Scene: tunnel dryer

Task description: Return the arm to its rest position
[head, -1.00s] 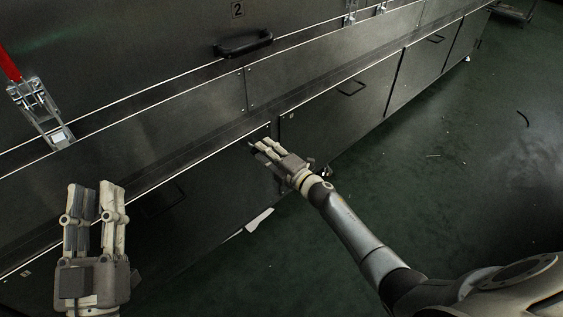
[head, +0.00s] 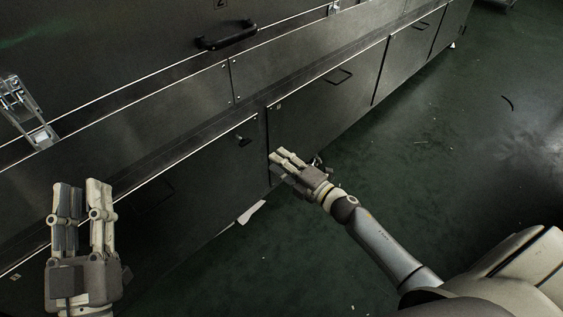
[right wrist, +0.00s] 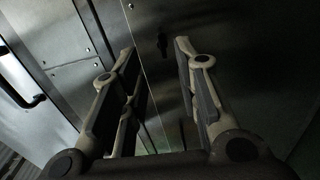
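My right gripper (head: 279,158) is in the middle of the head view, in front of the lower metal doors. Its arm comes in from the lower right. In the right wrist view its two fingers (right wrist: 155,50) stand apart with nothing between them, facing a dark metal panel. My left gripper (head: 83,187) is at the lower left of the head view. Its fingers point up, with a narrow gap between them and nothing held.
The dryer's lower doors (head: 330,100) run diagonally from lower left to upper right. A black handle (head: 228,36) is on the upper panel, and a small dark latch (head: 241,140) sits on a lower door. A metal clamp (head: 28,115) is at the left. The green floor (head: 420,150) is mostly clear.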

